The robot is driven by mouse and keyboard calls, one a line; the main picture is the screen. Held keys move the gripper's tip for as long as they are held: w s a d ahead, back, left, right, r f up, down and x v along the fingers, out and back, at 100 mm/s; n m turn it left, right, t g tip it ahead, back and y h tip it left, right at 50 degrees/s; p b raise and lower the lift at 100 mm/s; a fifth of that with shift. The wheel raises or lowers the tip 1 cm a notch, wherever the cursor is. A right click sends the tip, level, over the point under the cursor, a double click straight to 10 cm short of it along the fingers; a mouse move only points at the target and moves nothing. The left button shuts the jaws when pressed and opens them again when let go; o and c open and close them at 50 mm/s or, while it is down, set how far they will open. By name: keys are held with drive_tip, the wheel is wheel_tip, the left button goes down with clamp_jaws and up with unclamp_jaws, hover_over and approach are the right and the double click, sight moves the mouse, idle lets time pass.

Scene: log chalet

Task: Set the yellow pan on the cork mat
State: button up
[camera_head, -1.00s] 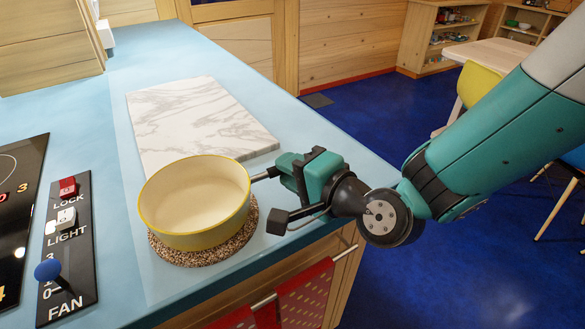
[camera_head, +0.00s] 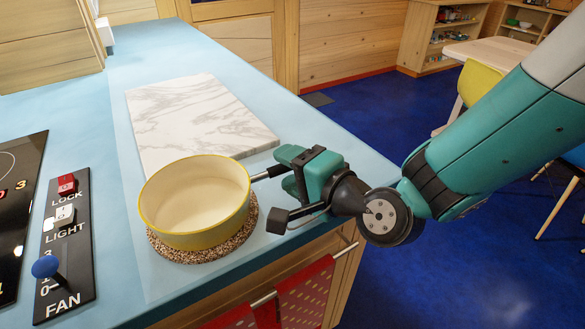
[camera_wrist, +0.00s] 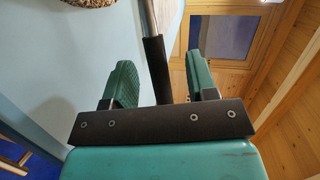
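The yellow pan (camera_head: 195,205) sits upright on the round speckled cork mat (camera_head: 205,256) near the counter's front edge. The mat's rim shows below and to the right of the pan; the rest is hidden under it. The pan's dark handle (camera_head: 267,174) points right toward my gripper (camera_head: 284,170). In the wrist view the handle (camera_wrist: 157,68) passes between the two green fingers of my gripper (camera_wrist: 162,82), with a gap on each side. My gripper is open around the handle. A bit of the mat (camera_wrist: 92,3) shows at the top of the wrist view.
A white marble slab (camera_head: 195,120) lies just behind the pan on the blue counter (camera_head: 90,110). A black control panel (camera_head: 68,240) with switches and a blue knob is at the left. A red towel (camera_head: 305,295) hangs on a rail below the front edge.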

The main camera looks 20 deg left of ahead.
drive_tip(key=shift+d+f, duration=0.1)
drive_tip(key=shift+s+d+b, duration=0.2)
drive_tip(key=shift+d+b, duration=0.05)
drive_tip(key=shift+b, duration=0.2)
drive_tip(key=b+v, duration=1.6)
drive_tip(key=b, duration=0.1)
drive_tip(key=s+d+f+n+g+h, duration=0.3)
drive_tip(key=d+f+n+g+h, duration=0.15)
drive_tip(key=d+f+n, duration=0.2)
drive_tip(key=s+d+f+n+g+h, duration=0.3)
drive_tip(key=d+f+n+h, duration=0.2)
drive_tip(key=d+f, duration=0.15)
wheel_tip(320, 180, up, 23)
drive_tip(key=p, duration=2.4)
drive_tip(key=shift+s+r, duration=0.25)
drive_tip(key=shift+s, duration=0.1)
drive_tip(key=shift+d+n, duration=0.1)
drive_tip(key=shift+n, duration=0.15)
